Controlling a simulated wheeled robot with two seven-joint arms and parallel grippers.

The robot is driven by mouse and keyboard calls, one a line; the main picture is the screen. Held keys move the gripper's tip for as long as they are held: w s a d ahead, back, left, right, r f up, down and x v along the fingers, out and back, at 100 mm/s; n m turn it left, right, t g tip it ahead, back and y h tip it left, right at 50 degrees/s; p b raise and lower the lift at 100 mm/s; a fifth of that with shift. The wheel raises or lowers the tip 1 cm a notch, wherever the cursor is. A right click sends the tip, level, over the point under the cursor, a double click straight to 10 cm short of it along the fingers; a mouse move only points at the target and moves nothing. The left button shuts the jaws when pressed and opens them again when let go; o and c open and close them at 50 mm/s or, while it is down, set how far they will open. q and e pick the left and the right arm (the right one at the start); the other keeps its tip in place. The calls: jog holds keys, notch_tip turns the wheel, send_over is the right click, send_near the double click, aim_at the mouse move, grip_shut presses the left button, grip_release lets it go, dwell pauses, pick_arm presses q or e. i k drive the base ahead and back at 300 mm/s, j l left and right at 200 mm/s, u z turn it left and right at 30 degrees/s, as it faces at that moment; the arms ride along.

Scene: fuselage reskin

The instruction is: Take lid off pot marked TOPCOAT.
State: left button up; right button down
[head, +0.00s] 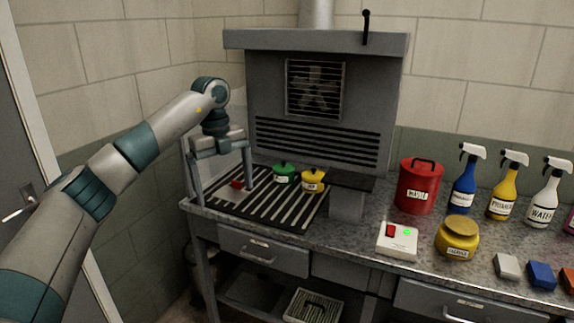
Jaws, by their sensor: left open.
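A green lidded pot (284,174) and a yellow lidded pot (313,182) stand side by side on the slatted grille of the bench. Both carry small pale labels that are too small to read, so I cannot tell which says TOPCOAT. A small red item (236,184) lies to their left on the grille. My left gripper (224,191) points down over the grille's left part, open, its two fingers wide apart. In this view the red item appears between the fingers; I cannot tell its depth. My right gripper is out of view.
A grey hood (315,140) with a fan rises behind the grille (262,212). To the right stand a red WASTE can (418,187), a switch box (397,241), a yellow jar (457,238), spray bottles (463,182) and small coloured blocks (541,275). The front bench edge is clear.

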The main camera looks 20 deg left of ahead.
aim_at(282, 167)
jog(key=i, duration=1.7)
